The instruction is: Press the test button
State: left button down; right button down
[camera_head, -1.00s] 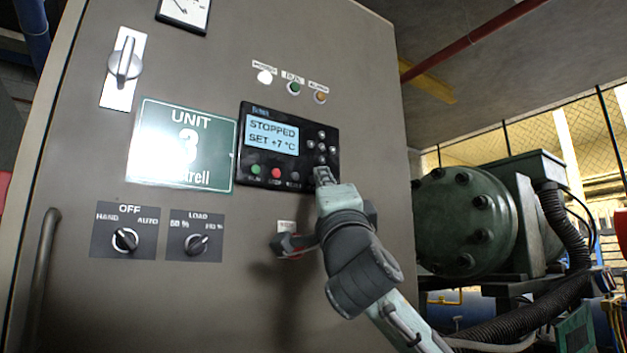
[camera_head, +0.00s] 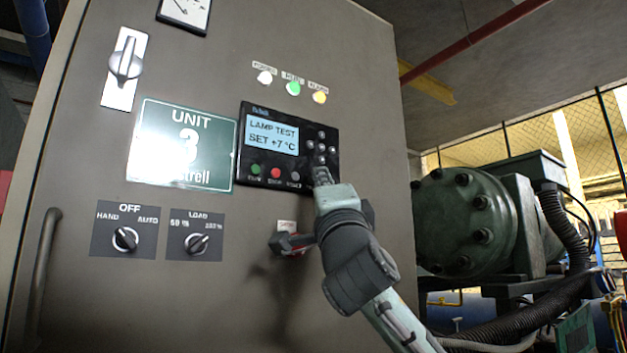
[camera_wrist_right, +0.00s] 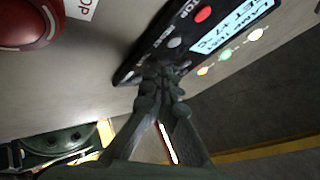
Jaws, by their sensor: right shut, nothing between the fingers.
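The black control panel (camera_head: 250,150) is on the grey cabinet door. Its screen (camera_head: 273,134) reads "LAMP TEST" and "SET +7 °C". Small round buttons sit at its right side and a row of coloured buttons along its bottom. My right gripper (camera_head: 322,176) is shut and empty, its fingertips at the panel's lower right corner. They hide that corner and whatever button is under them. In the right wrist view the shut fingertips (camera_wrist_right: 163,72) meet the panel edge (camera_wrist_right: 128,72). Three lamps above, white (camera_head: 265,77), green (camera_head: 293,88) and yellow (camera_head: 319,97), are lit. My left gripper is out of view.
A red emergency stop (camera_wrist_right: 25,22) is close to the right gripper in the wrist view. Rotary switches (camera_head: 124,239) and a door handle (camera_head: 42,270) are on the cabinet. A green compressor (camera_head: 465,220) stands to the right.

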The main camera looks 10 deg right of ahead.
jog(key=shift+s+d, duration=0.2)
jog(key=shift+s, duration=0.4)
jog(key=s, duration=0.1)
jog(key=s+d+b, duration=0.1)
jog(key=s, duration=0.2)
jog(key=shift+s+d, duration=0.35)
dwell(0.6)
